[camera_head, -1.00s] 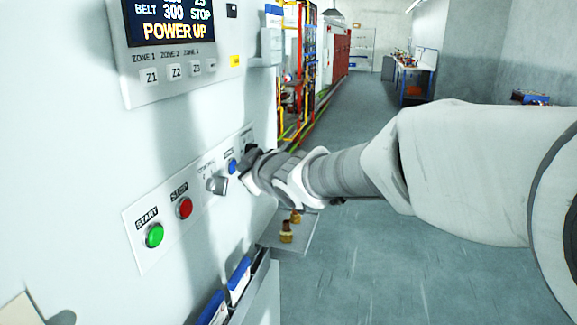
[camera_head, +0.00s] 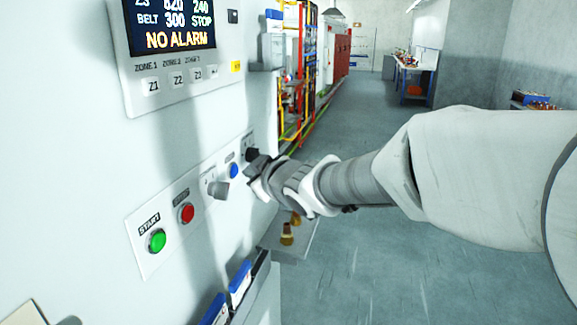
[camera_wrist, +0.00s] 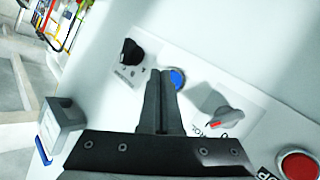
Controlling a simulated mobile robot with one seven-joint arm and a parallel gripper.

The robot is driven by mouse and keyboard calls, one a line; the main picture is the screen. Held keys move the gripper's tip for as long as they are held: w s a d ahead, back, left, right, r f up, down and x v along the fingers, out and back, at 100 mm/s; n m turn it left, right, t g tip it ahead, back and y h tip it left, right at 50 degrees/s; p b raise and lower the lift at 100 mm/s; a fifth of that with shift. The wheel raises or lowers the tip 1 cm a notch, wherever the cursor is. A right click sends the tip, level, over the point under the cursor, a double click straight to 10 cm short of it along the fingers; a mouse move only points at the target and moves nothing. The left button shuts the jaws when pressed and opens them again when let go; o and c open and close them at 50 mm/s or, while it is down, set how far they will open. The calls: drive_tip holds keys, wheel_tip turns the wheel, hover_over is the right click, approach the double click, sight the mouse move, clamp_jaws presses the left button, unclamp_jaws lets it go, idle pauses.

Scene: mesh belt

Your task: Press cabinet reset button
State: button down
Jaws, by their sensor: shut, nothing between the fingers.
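The blue reset button (camera_head: 233,171) sits on the cabinet's control strip, between a grey selector knob (camera_head: 219,188) and a black knob (camera_head: 251,154). My gripper (camera_head: 252,168) is shut and empty, just to the right of the button in the head view. In the wrist view the shut fingertips (camera_wrist: 161,74) lie beside the blue button (camera_wrist: 177,78), and whether they touch it I cannot tell. The cabinet display (camera_head: 170,24) reads "NO ALARM".
A green START button (camera_head: 157,240) and a red button (camera_head: 187,212) are lower on the same strip. A small shelf (camera_head: 292,240) with brass fittings projects below my arm. Blue-edged binders (camera_head: 240,284) stand at the cabinet's lower front. Open floor lies to the right.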

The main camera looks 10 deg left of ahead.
drive_tip(key=shift+s+d+p, duration=0.2)
drive_tip(key=shift+d+p, duration=1.45)
drive_tip(key=shift+d, duration=0.85)
